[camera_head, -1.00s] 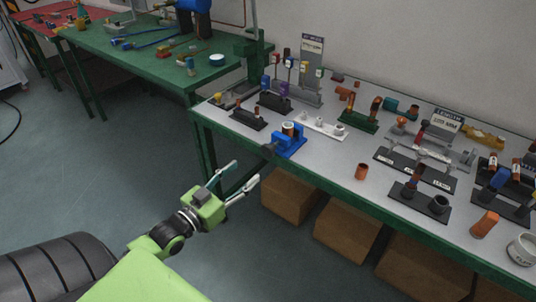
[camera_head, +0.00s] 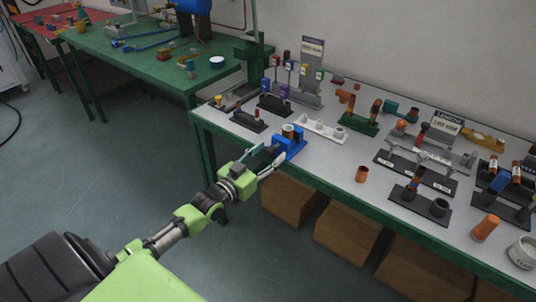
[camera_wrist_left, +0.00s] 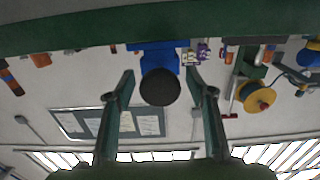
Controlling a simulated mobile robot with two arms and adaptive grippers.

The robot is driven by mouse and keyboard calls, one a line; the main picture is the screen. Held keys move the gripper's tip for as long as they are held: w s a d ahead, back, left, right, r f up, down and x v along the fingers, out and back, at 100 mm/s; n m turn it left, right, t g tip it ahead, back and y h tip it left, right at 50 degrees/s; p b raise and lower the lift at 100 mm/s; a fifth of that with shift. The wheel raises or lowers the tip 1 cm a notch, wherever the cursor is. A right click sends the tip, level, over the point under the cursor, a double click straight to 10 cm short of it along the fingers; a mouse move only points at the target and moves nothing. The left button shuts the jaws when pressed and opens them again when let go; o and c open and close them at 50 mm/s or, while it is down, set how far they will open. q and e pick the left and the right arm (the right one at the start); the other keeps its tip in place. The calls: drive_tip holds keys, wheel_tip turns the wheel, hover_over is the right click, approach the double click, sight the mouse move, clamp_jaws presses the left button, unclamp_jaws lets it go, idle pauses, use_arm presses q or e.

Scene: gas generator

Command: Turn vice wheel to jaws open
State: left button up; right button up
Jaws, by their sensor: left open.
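My left gripper (camera_head: 268,155) is open at the table's edge. In the wrist view its two fingers (camera_wrist_left: 157,88) stand on either side of the wheel, with a visible gap on each side. In the head view the gripper hides the wheel. My right gripper is not in view.
The grey table (camera_head: 330,165) holds several fixtures, including a white rack (camera_head: 321,127) and a small copper cup (camera_head: 361,174) near the vice. Cardboard boxes (camera_head: 290,199) stand below. A green table (camera_head: 150,70) with tools is behind left. Floor on the left is clear.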

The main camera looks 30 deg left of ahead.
use_arm(q)
drive_tip(key=c, duration=1.1)
drive_tip(key=n+p, duration=0.1)
drive_tip(key=n, duration=0.3)
drive_tip(key=shift+r, duration=0.1)
drive_tip(key=n, duration=0.4)
drive_tip(key=shift+d+n, duration=0.1)
drive_tip(key=shift+n, duration=0.2)
drive_tip(key=o, duration=1.1)
